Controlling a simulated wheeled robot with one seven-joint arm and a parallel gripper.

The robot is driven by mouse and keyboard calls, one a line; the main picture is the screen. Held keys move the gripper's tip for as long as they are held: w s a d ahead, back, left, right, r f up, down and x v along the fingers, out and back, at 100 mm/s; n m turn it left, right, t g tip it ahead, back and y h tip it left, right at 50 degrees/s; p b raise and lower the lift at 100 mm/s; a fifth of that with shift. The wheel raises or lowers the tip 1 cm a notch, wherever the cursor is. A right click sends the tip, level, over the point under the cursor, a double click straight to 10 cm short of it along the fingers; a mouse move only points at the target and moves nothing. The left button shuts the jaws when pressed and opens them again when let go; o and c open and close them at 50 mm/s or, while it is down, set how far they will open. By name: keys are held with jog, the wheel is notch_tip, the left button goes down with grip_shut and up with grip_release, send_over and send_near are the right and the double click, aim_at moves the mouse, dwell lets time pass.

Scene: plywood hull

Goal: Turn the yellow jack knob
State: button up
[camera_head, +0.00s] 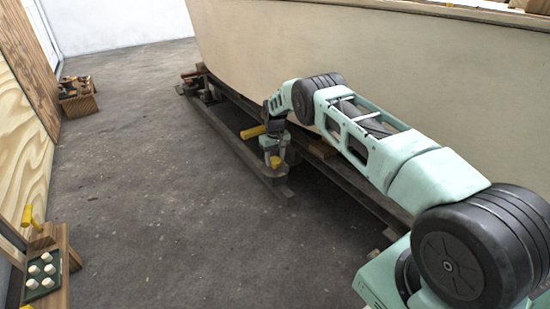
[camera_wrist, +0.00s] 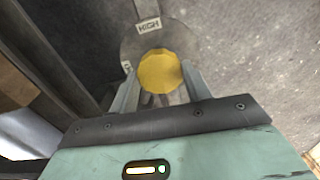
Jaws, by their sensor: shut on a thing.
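The yellow jack knob (camera_wrist: 160,72) is a faceted yellow disc in the wrist view. It sits over a round grey plate (camera_wrist: 133,45) with white labels, one reading "HIGH". My gripper (camera_wrist: 161,84) has one finger on each side of the knob and is shut on it. In the head view my gripper (camera_head: 272,146) points down at the jack beside the hull. A yellow piece (camera_head: 275,161) shows just below it, and a yellow cylinder (camera_head: 253,131) sticks out to its left. The fingers' contact is too small to tell there.
The pale hull (camera_head: 320,50) rises behind my arm above a long dark rail (camera_head: 235,150). A wooden stand with a tray of white pieces (camera_head: 42,275) is at the lower left. A crate (camera_head: 77,100) stands farther back. The floor between is clear.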

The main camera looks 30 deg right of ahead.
aim_at(275, 160)
jog(key=shift+n, duration=0.4)
jog(key=o, duration=1)
jog(key=shift+r, duration=0.1)
notch_tip(275, 160, up, 17)
jog(key=p, duration=0.7)
jog(key=shift+p, duration=0.3)
